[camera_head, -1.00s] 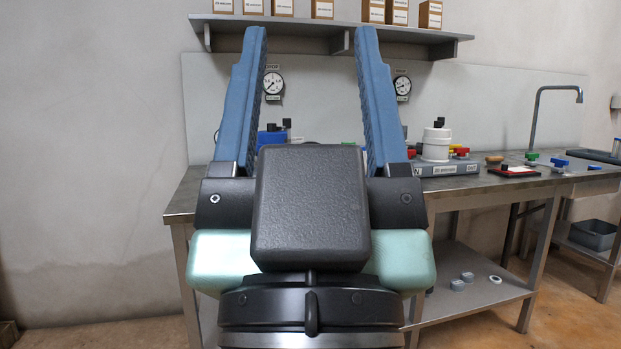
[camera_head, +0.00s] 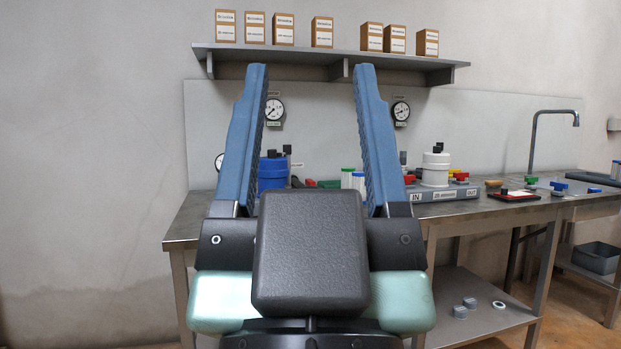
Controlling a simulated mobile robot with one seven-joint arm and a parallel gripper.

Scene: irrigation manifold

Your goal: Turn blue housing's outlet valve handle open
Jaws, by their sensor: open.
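My gripper (camera_head: 310,85) fills the middle of the view, its two long blue fingers spread wide apart and pointing up and ahead. It is open, with nothing between the fingers. The blue housing (camera_head: 272,173) stands on the bench behind the left finger, seen through the gap, with a black part on top. Its lower part is hidden by the gripper body. A small red part (camera_head: 310,182) and a dark part show to its right, too small and covered to tell which is the outlet valve handle. The gripper appears well in front of the housing, not touching it.
A white housing (camera_head: 436,169) stands on a grey base marked IN and OUT (camera_head: 445,194). The metal bench (camera_head: 545,208) also carries small coloured parts, a red-black tray (camera_head: 514,194) and a tap (camera_head: 533,140). A shelf (camera_head: 330,57) with several boxes hangs above. Gauges (camera_head: 275,110) are on the backboard.

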